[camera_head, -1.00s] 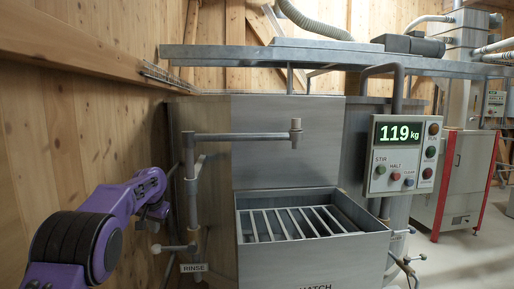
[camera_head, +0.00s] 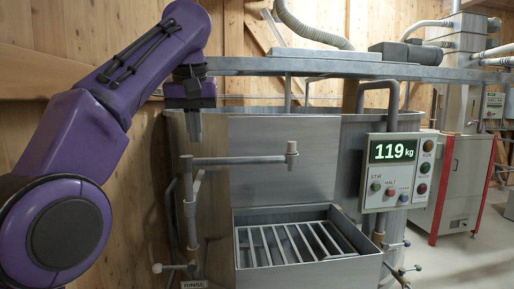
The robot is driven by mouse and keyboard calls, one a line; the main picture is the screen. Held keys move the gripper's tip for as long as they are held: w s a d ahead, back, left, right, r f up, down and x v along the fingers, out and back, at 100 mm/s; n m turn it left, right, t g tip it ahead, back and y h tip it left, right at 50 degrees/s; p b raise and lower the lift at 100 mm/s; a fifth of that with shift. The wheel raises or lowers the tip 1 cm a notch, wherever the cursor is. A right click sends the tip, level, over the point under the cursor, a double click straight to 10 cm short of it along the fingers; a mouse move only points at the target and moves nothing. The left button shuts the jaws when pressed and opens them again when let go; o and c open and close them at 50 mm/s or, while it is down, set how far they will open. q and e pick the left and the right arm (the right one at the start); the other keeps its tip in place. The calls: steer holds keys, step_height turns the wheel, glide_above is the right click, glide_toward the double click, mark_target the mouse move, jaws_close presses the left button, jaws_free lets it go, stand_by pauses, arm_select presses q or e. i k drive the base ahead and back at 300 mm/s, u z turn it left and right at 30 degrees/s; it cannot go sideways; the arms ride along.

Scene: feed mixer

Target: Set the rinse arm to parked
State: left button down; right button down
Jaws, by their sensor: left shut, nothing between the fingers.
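The rinse arm (camera_head: 240,160) is a grey pipe reaching right from an upright post (camera_head: 191,215) at the mixer's left front. Its short upright nozzle end (camera_head: 291,155) hangs above the hatch grate (camera_head: 290,243). A label reading RINSE (camera_head: 193,285) and a small valve handle (camera_head: 170,267) sit low on the post. My left gripper (camera_head: 194,138) is shut and empty, pointing down just above the elbow at the post end of the rinse arm. Whether it touches the pipe I cannot tell. My right gripper is out of view.
A control box (camera_head: 392,172) reading 119 kg, with several buttons, stands right of the grate. A metal rail (camera_head: 340,69) crosses above the mixer. A wooden wall (camera_head: 60,120) closes the left side. Open floor (camera_head: 460,262) lies at right.

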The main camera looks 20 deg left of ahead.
mark_target(187, 162)
steer(key=i, duration=1)
